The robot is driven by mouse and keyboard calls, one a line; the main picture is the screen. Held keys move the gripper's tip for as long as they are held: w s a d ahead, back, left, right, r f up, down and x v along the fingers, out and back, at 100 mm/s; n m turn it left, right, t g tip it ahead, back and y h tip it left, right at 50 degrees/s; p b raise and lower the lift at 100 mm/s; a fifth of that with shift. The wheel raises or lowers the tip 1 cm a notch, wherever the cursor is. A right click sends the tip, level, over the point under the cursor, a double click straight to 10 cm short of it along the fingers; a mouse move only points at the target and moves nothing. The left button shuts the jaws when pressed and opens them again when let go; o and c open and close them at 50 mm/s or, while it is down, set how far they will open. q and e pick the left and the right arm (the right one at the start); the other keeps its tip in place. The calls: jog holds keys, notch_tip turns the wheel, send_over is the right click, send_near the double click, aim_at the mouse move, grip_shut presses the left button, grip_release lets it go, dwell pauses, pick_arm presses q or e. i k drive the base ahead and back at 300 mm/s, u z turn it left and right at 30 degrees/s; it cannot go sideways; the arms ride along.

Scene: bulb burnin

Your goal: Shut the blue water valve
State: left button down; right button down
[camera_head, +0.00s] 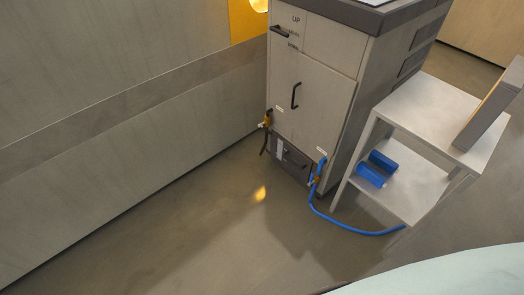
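The blue water valve (321,165) is low on the front right edge of a grey cabinet (316,92). It has a blue upper part, with a small orange-brown fitting below it. A blue hose (340,221) runs from there down to the floor and curves right beneath a side table. A small white label sits just above the valve. The valve is too small in view to tell how its handle is turned. Neither of my grippers shows in the head view.
An orange valve (267,119) with a dark hose is on the cabinet's left edge. A white two-level table (428,108) stands close to the cabinet's right, with blue cylinders (371,174) on its lower shelf. The floor (200,220) in front is clear; a wall runs along the left.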

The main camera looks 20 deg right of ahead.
aim_at(311, 181)
jog(key=z, duration=0.15)
jog(key=i, duration=1.25)
jog(key=z, duration=0.7)
